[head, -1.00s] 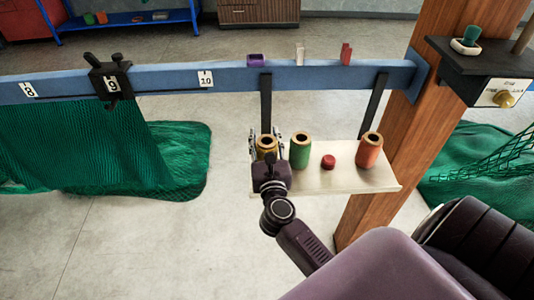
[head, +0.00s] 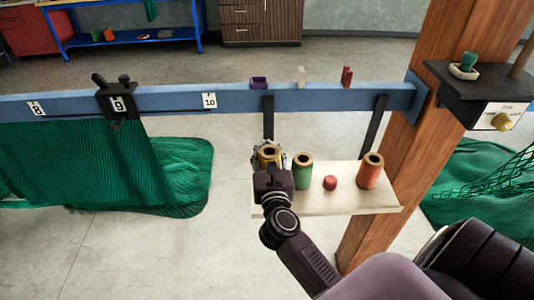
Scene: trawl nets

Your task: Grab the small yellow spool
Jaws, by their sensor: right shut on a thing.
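The yellow spool (head: 269,153) is at the left end of the hanging shelf (head: 345,200) in the head view, its brown top ring showing. My right gripper (head: 269,158) is shut on it, with fingers at both its sides. The gripper and wrist hide the spool's lower part, so I cannot tell whether it touches the shelf. A green spool (head: 302,174) stands upright close to the right of it. My left gripper is not in view.
A small red piece (head: 330,183) and an orange spool (head: 370,171) are further right on the shelf. The blue beam (head: 170,100) and black hangers (head: 374,128) are behind. A wooden post (head: 405,140) stands at right. Green netting (head: 90,165) hangs at left.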

